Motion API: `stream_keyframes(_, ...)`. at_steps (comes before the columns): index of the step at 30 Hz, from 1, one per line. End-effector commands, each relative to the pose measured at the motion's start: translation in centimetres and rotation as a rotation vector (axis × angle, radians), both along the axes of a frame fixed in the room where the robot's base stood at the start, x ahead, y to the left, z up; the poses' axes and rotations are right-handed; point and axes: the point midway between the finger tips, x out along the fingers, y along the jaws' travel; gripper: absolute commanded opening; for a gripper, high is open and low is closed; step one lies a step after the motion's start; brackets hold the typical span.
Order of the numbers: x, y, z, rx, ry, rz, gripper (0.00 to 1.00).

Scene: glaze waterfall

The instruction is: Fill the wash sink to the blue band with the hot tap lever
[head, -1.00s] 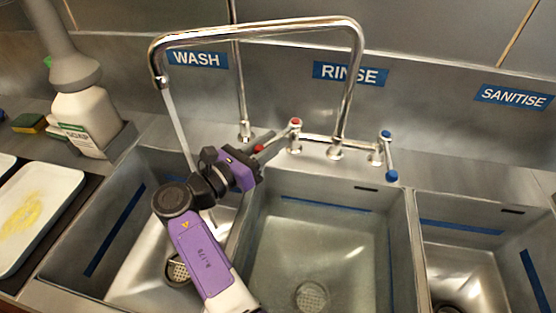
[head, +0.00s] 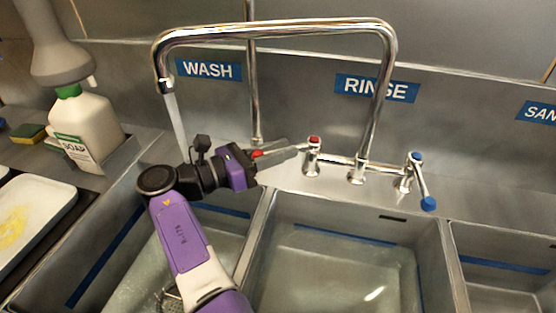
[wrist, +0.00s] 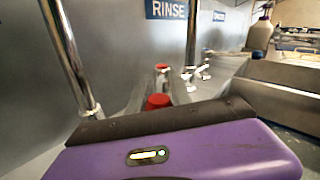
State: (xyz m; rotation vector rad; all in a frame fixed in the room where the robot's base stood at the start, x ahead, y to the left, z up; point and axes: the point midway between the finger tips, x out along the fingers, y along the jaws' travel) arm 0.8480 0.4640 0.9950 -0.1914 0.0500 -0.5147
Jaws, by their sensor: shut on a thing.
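The wash sink (head: 118,222) lies at the left, below the WASH label. A blue band (head: 95,255) runs along its left wall and another stretch (head: 222,210) along its back wall. Water (head: 178,122) streams from the spout (head: 163,82) toward this sink. Pale water seems to cover the sink's bottom, below the band; my arm hides part of it. My gripper (head: 280,154) is shut on the red-tipped hot tap lever (head: 258,154), left of the red-topped valve. The lever's red tip (wrist: 158,101) also shows in the wrist view.
The blue cold lever (head: 427,200) is right of the hot tap. A vertical pipe (head: 253,95) stands just behind my gripper. The rinse sink (head: 262,225) holds clear water. A soap bottle (head: 92,122) and a tray (head: 35,205) are at the left.

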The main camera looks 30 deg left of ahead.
Motion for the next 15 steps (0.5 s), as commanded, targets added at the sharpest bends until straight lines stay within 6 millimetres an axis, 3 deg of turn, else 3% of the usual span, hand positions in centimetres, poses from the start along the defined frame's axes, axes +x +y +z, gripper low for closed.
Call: stream_keyframes(15,0.42,-0.5,-0.09,0.0,0.004,-0.067,0.0)
